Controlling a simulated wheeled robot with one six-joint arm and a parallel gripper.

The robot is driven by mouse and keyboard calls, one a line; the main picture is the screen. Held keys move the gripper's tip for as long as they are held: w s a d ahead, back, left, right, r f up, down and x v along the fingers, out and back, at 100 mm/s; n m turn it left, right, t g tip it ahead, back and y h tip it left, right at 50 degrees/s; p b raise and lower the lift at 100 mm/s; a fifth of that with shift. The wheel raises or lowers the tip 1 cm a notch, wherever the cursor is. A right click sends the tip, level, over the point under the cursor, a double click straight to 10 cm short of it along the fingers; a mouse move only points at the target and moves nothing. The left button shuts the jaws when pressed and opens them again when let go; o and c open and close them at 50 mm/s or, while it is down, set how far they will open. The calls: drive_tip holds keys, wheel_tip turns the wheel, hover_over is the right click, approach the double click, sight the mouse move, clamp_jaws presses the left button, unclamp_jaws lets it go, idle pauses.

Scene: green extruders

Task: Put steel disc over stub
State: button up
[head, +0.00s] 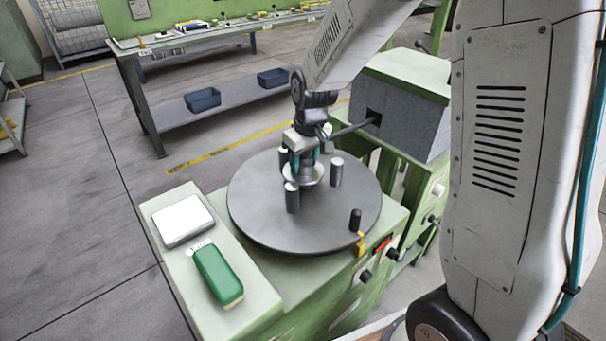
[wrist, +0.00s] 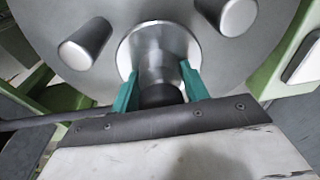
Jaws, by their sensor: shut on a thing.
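The steel disc (wrist: 126,52) is a bright round flange with a narrower hub and a dark end. My gripper (wrist: 157,88) is shut on its hub, one teal finger on each side. In the head view my gripper (head: 305,160) points down over the dark round plate (head: 255,215), with the disc (head: 314,178) below the fingers. Grey upright stubs stand around it, one in front (head: 292,198) and one to the right (head: 336,172). Two stubs flank the disc in the wrist view, left (wrist: 85,43) and right (wrist: 238,16). I cannot tell whether the disc touches the plate or what lies under it.
A dark rod (head: 350,129) reaches from the grey machine block (head: 405,105) towards my gripper. A black peg (head: 355,220) stands at the plate's front right edge. A green box (head: 218,273) and a white-topped box (head: 182,219) lie on the bench at left.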

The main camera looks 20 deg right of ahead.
sight(304, 174)
drive_tip(key=f, duration=0.3)
drive_tip(key=shift+s+f, duration=0.2)
clamp_jaws()
drive_tip(key=shift+s+f, duration=0.3)
drive_tip(key=shift+s, duration=0.05)
drive_tip(key=o, duration=1.4)
unclamp_jaws()
drive_tip(key=shift+w+f, duration=0.3)
drive_tip(key=shift+f, duration=0.1)
drive_tip(key=shift+o, duration=0.2)
drive_tip(key=shift+w, duration=0.1)
drive_tip(key=shift+r, duration=0.2)
